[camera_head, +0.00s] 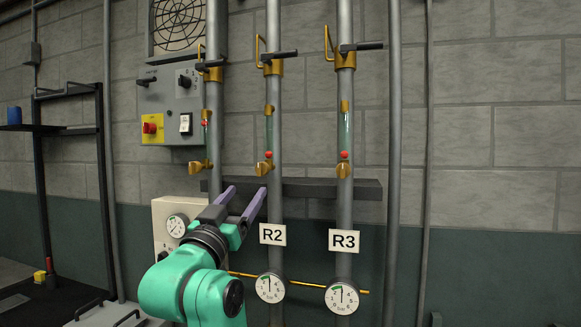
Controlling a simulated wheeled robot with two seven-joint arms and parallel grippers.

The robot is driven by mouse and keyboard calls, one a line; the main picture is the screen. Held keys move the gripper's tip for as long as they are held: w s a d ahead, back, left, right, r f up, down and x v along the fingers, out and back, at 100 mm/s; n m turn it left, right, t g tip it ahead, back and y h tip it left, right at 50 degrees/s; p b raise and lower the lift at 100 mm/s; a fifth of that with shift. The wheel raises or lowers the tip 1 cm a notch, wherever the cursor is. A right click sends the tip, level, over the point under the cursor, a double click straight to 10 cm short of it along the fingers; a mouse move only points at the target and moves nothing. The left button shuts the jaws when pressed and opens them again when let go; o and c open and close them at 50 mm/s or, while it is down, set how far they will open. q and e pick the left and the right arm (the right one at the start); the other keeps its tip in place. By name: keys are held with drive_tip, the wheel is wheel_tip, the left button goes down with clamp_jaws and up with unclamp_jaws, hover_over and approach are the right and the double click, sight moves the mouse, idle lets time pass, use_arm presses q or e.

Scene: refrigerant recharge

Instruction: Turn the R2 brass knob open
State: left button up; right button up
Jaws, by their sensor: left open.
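The R2 pipe runs up the wall with a white R2 label (273,235) on it. The R2 brass knob (264,168) sits on that pipe, just below a red ball and a green sight tube (269,132). My left gripper (246,190) reaches up from below with its two purple fingers apart and nothing between them. My right gripper is not in view.
A similar brass knob (343,170) is on the R3 pipe, and another (199,168) is on the left pipe. A dark ledge (366,189) crosses behind the pipes. Round gauges hang below, including the R2 gauge (270,288). A control box (171,104) is at upper left.

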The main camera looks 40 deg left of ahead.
sight(258, 172)
use_arm(q)
drive_tip(key=p+x, duration=0.2)
drive_tip(key=x, duration=0.2)
drive_tip(key=p+x, duration=0.3)
drive_tip(key=x, duration=0.2)
drive_tip(key=a+p+x, duration=0.1)
drive_tip(key=p+x, duration=0.1)
drive_tip(key=x, duration=0.2)
drive_tip(key=shift+w+a, duration=0.1)
drive_tip(key=shift+w, duration=0.1)
drive_tip(key=shift+w+a+f, duration=0.1)
drive_tip(key=shift+w+a, duration=0.05)
drive_tip(key=shift+a, duration=0.05)
drive_tip(key=shift+a+f, duration=0.15)
drive_tip(key=shift+a, duration=0.1)
drive_tip(key=shift+d, duration=0.1)
clamp_jaws()
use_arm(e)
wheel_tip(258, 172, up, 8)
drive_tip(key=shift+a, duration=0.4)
